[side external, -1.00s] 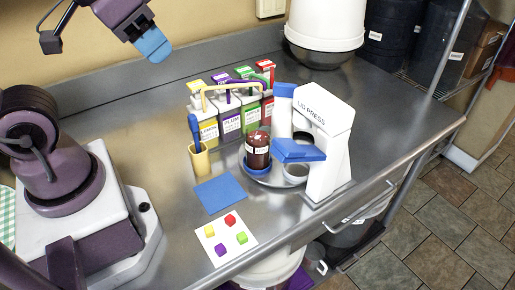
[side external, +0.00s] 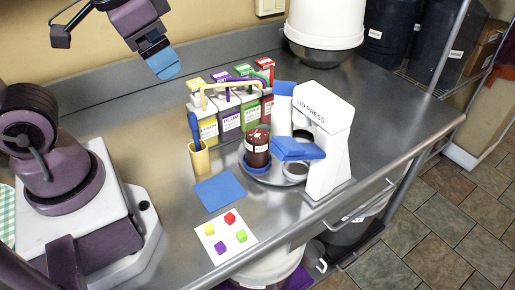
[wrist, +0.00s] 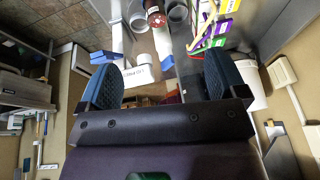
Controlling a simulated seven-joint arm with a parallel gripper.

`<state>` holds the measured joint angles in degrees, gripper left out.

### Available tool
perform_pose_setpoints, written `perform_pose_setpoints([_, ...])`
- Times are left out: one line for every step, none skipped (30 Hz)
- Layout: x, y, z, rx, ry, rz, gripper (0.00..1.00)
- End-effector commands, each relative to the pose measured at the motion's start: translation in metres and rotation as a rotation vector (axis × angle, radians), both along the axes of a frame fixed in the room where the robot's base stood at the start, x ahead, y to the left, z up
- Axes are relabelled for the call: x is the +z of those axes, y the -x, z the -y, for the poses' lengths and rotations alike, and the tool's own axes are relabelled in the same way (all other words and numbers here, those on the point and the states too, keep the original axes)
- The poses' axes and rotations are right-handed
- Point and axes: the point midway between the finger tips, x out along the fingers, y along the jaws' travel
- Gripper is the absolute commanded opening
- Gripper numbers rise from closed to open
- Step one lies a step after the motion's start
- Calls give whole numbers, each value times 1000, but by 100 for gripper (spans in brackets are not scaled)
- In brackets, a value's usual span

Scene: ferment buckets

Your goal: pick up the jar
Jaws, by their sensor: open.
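The jar (side external: 257,150) is dark red with a white label and stands upright on a blue round base at the left of the lid press's metal plate. In the wrist view the jar (wrist: 155,14) shows near the top edge, partly cut off. My gripper (side external: 163,64) is high above the counter at the upper left of the side view, well apart from the jar. In the wrist view my gripper (wrist: 162,82) shows its two blue fingers spread wide with nothing between them.
The white lid press (side external: 329,145) with blue parts stands close right of the jar. Several labelled bottles (side external: 230,117) stand behind it. A yellow cup (side external: 199,160) with a blue-handled tool is to its left. A blue mat (side external: 220,193) and a white card (side external: 226,238) with coloured cubes lie in front.

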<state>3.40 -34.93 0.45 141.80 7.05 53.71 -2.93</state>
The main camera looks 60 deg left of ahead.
Motion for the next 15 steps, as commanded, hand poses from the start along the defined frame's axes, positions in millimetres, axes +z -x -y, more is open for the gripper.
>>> perform_pose_setpoints([-12,-4,-1,-25,-51,-81,90])
perform_pose_setpoints([-19,-7,-3,-39,-89,-126,90])
perform_pose_setpoints([-27,-10,-6,-60,-145,-186,90])
perform_pose_setpoints([-34,-12,-8,-77,-191,-231,90])
perform_pose_setpoints([-40,-15,-10,-95,-235,-270,90])
perform_pose_setpoints([-48,-19,-13,-118,-298,-323,90])
perform_pose_setpoints([-54,-22,-14,-138,-346,-360,90])
perform_pose_setpoints([-60,-25,-16,-157,-396,-394,90])
perform_pose_setpoints([-67,-30,-18,-186,-464,-437,90])
perform_pose_setpoints([-73,-33,-19,-209,-518,-468,90])
perform_pose_setpoints([-79,-37,-20,-231,-570,-495,90])
perform_pose_setpoints([-86,-43,-21,-264,-644,-528,90])
perform_pose_setpoints([-91,-47,-21,-289,-698,-550,90])
perform_pose_setpoints([-97,-51,-21,-315,-755,-571,90])
perform_pose_setpoints([-104,-58,-20,-352,-831,-593,90])
